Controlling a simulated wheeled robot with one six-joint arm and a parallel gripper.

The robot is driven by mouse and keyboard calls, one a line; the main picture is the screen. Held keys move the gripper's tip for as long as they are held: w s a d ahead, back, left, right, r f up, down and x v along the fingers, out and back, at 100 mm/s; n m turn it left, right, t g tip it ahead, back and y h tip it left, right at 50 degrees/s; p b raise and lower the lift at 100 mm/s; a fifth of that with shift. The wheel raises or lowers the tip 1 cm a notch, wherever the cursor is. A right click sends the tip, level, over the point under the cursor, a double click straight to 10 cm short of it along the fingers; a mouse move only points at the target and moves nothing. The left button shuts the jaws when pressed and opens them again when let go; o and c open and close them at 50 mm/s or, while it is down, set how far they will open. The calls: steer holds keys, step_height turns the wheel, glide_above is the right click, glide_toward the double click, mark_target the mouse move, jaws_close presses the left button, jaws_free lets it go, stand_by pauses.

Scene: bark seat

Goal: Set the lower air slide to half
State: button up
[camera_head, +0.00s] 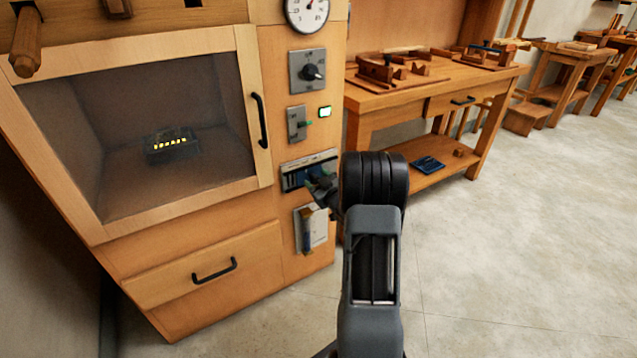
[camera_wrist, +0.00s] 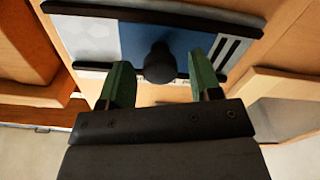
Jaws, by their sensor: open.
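The lower air slide (camera_head: 296,180) is a panel with dark rails on the front of the wooden cabinet, below the glazed door's handle level. In the wrist view the slide plate (camera_wrist: 95,38) has a pale patterned part at left, a blue part in the middle and a black-striped part at right. Its round black knob (camera_wrist: 159,66) stands in front of the blue part. My gripper (camera_head: 322,188) is at the slide, hiding part of it in the head view. Its green fingers are open, one on each side of the knob, with visible gaps between.
Above the slide are a small lever switch (camera_head: 298,124), a lit green indicator (camera_head: 325,112), a rotary knob (camera_head: 312,72) and a dial gauge (camera_head: 308,12). A holder with papers (camera_head: 315,230) hangs just below.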

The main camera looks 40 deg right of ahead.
steer(key=s+p, duration=0.3)
steer(key=s, duration=1)
steer(key=shift+s+a, duration=0.35)
steer(key=shift+s, duration=0.05)
